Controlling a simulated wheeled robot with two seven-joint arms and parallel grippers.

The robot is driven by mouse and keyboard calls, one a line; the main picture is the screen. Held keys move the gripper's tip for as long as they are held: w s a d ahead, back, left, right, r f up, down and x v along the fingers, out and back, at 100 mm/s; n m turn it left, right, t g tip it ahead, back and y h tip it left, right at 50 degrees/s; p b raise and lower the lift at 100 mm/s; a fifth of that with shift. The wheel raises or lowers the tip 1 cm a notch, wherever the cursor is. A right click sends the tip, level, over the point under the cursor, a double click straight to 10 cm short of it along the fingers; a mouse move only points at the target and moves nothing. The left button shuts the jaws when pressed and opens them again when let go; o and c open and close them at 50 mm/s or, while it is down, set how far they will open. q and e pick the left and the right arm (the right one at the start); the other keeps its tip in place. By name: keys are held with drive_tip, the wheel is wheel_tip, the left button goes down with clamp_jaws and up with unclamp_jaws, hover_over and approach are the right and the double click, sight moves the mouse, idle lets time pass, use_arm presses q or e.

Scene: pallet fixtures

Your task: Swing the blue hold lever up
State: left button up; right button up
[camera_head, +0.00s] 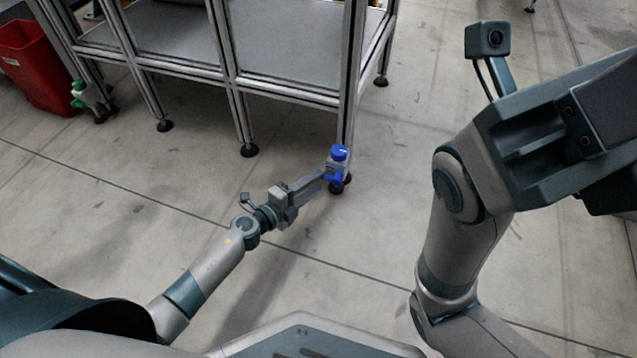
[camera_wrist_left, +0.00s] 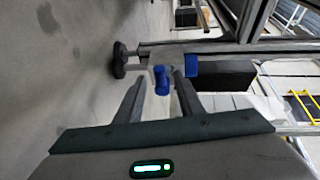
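The blue hold lever (camera_head: 333,176) is on a fixture at the foot of the frame's near corner leg, below a round blue cap (camera_head: 339,152). In the left wrist view, two blue parts show: one (camera_wrist_left: 161,80) lies between the fingertips, and the other (camera_wrist_left: 191,65) is just beyond the right finger. I cannot tell for sure which is the lever. My left gripper (camera_head: 318,180) reaches to the fixture from the lower left. Its two fingers (camera_wrist_left: 159,88) are apart, one each side of the nearer blue part; contact is unclear.
The aluminium frame (camera_head: 290,97) stands on black feet (camera_head: 249,150) across the back. A similar fixture with green parts (camera_head: 78,90) is at its left leg, beside a red bin (camera_head: 38,65). The concrete floor (camera_head: 400,130) to the right of the leg is clear.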

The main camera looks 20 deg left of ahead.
sight(331, 177)
use_arm(q)
drive_tip(key=shift+x, duration=1.15)
clamp_jaws()
